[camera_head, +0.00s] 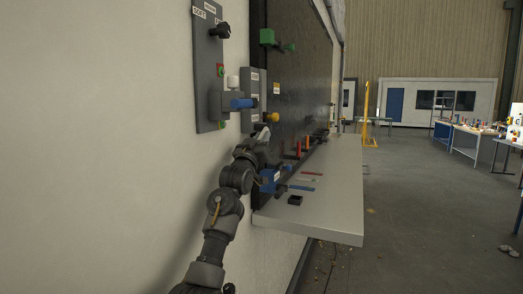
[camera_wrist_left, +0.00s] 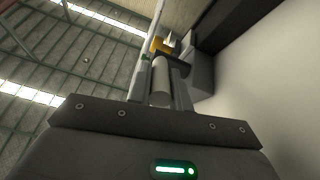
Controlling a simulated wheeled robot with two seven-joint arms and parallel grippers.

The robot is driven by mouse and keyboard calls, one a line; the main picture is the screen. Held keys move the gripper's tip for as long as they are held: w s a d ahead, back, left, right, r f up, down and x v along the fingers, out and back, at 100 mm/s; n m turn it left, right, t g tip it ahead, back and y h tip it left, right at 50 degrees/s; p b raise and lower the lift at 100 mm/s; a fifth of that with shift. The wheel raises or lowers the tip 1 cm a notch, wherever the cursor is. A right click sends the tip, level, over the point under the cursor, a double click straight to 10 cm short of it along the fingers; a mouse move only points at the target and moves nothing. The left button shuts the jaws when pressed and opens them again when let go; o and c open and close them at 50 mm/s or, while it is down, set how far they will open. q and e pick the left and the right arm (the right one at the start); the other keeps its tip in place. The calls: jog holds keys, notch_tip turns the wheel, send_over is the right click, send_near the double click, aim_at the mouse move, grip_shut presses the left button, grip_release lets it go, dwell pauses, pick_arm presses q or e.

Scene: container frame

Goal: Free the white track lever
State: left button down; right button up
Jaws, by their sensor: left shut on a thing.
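My left gripper (camera_head: 263,134) reaches up from below to the dark wall panel, under a yellow knob (camera_head: 272,117). In the left wrist view the gripper is shut on a pale cylindrical handle (camera_wrist_left: 161,82), which I take to be the white track lever. The handle lies between the fingers and runs toward a grey block (camera_wrist_left: 200,72). A yellow part (camera_wrist_left: 160,46) shows beyond it. In the head view the gripper mostly hides the handle. My right gripper is not in view.
A grey panel (camera_head: 208,75) with a blue handle (camera_head: 242,103) and a white knob (camera_head: 233,82) is above left. A grey shelf (camera_head: 335,190) juts out below right, with a black block (camera_head: 295,200) and coloured bars on it. Open floor lies right.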

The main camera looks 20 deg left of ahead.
pick_arm(q)
jog(key=shift+w+f+t+b, duration=0.25)
jog(key=shift+f+t+b, duration=0.25)
jog(key=shift+t+b, duration=0.45)
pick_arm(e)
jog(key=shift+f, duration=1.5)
pick_arm(q)
jog(key=shift+r, duration=0.1)
jog(key=c, duration=1.3)
grip_release()
